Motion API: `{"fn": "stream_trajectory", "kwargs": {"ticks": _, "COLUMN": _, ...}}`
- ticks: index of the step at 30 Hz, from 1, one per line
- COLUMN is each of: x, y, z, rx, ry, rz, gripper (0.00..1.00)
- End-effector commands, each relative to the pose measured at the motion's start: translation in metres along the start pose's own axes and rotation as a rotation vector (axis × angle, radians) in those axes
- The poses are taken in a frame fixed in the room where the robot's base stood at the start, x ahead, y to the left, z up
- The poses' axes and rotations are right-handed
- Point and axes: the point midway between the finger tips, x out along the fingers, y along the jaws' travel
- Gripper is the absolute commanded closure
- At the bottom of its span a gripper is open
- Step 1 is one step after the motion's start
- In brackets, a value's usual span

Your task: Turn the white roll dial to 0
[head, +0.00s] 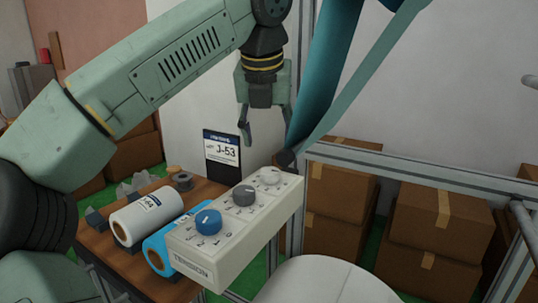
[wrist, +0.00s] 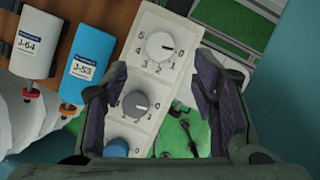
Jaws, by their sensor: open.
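The cream tension box (head: 240,232) carries three dials in a row. The white dial (head: 270,176) is at the far end, the grey dial (head: 244,195) in the middle, the blue dial (head: 208,221) at the near end. In the wrist view the white dial (wrist: 160,46) is near the top; its short dark mark lies on its right side, toward the 0, but the exact setting is hard to read. My gripper (head: 266,128) is open and empty, above and apart from the white dial. In the wrist view its fingers (wrist: 160,88) flank the grey dial (wrist: 135,103) in the picture.
A white roll (head: 147,215) and a blue roll (head: 163,247) lie beside the box on a wooden table (head: 205,190). A J-53 sign (head: 222,156) stands behind. Teal strips hang right of my gripper. A metal rail (head: 400,168) and cardboard boxes (head: 425,215) are at the right.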

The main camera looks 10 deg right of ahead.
Motion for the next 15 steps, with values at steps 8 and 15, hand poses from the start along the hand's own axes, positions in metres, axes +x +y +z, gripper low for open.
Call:
{"fn": "stream_trajectory", "kwargs": {"ticks": 8, "x": -0.032, "y": -0.001, "z": 0.000, "rx": 0.001, "ry": 0.000, "rz": -0.001, "gripper": 0.47}}
{"fn": "stream_trajectory", "kwargs": {"ticks": 15, "x": -0.034, "y": 0.000, "z": 0.000, "rx": 0.000, "ry": 0.001, "rz": 0.000, "gripper": 0.47}}
